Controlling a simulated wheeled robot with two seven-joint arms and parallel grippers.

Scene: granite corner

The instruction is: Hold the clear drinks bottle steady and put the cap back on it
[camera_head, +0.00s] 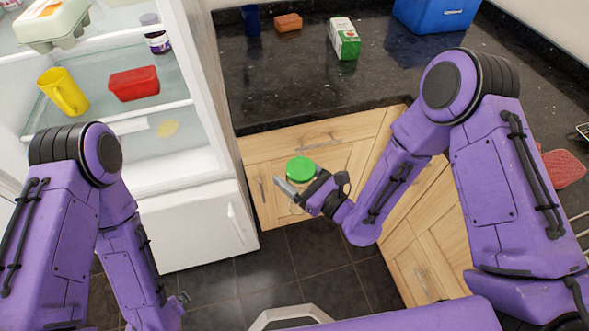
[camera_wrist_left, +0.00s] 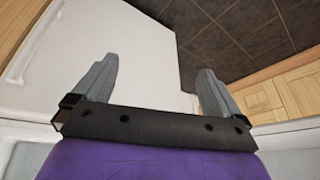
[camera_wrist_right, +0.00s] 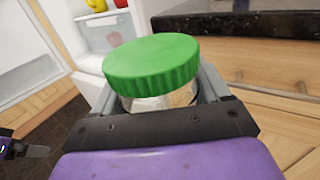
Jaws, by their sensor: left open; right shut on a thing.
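The clear drinks bottle (camera_wrist_right: 165,102) is between the fingers of my right gripper (camera_head: 302,187), which is shut on it and holds it in the air before the wooden cabinets. A wide green ribbed cap (camera_wrist_right: 152,66) sits over the bottle's top; it also shows in the head view (camera_head: 300,168). I cannot tell whether it is screwed tight. The bottle's lower part is mostly hidden by the gripper. My left gripper (camera_wrist_left: 155,88) is open and empty, apart from the bottle. It shows small at the left edge of the right wrist view (camera_wrist_right: 36,151).
An open fridge (camera_head: 205,185) stands at the left, with a yellow mug (camera_head: 63,92) and red container (camera_head: 134,83) inside. The dark counter (camera_head: 290,85) behind holds a green-white carton (camera_head: 344,40), a blue cup (camera_head: 251,20) and a blue crate (camera_head: 433,14). Tiled floor is clear below.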

